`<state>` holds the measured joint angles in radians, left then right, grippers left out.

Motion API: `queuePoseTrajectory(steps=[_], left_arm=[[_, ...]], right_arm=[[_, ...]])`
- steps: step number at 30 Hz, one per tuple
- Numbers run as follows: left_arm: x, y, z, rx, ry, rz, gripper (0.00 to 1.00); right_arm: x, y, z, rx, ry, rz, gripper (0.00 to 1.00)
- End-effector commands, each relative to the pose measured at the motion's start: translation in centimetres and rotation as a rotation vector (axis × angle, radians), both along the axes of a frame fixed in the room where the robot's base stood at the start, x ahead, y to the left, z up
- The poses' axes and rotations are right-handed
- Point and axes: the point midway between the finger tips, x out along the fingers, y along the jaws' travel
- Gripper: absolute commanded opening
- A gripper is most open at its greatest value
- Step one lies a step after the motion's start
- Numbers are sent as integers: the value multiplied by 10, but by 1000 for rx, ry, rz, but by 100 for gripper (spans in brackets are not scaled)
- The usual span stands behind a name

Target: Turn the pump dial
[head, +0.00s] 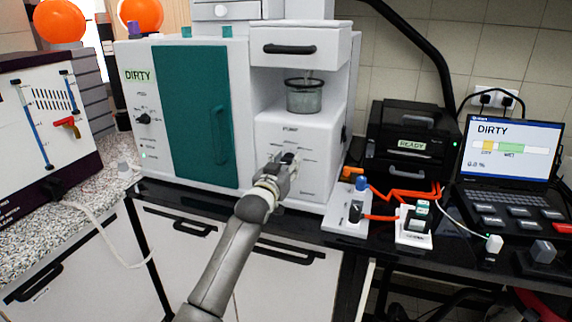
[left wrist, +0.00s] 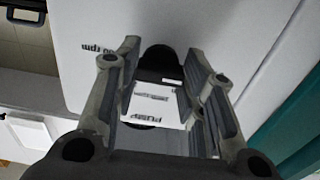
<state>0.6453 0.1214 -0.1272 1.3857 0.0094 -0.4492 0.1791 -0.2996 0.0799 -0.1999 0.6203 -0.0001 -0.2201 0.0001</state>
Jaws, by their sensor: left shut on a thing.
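The white pump unit (head: 318,150) stands in the middle of the head view, with a PUMP label on its front. Its black pump dial (head: 289,156) is mostly hidden by my left gripper (head: 284,166), which reaches up to it from below. In the left wrist view the dark dial (left wrist: 158,59) sits between the two fingertips of my left gripper (left wrist: 163,62), which is shut on it. The dial's pointer and exact angle cannot be made out. My right gripper is not in view.
A white cabinet with a teal door (head: 195,110) and a DIRTY label stands to the left. A glass beaker (head: 304,96) sits above the pump front. To the right are a small switch board (head: 347,217), orange cables, a black READY box (head: 412,130) and a laptop (head: 511,150).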

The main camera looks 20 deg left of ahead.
Motion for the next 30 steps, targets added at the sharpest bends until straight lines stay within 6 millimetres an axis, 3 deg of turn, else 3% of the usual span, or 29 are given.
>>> queuePoseTrajectory(steps=[4,5,9,22,30], left_arm=[[0,0,-1,-4,2,-1,14],[0,0,-1,-4,2,-1,40],[0,0,-1,-3,1,-1,58],[-5,0,0,-1,-1,-1,59],[-40,1,-1,0,0,-1,59]], right_arm=[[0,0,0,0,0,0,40],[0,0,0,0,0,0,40],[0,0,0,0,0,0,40],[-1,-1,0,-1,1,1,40],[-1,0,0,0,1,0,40]])
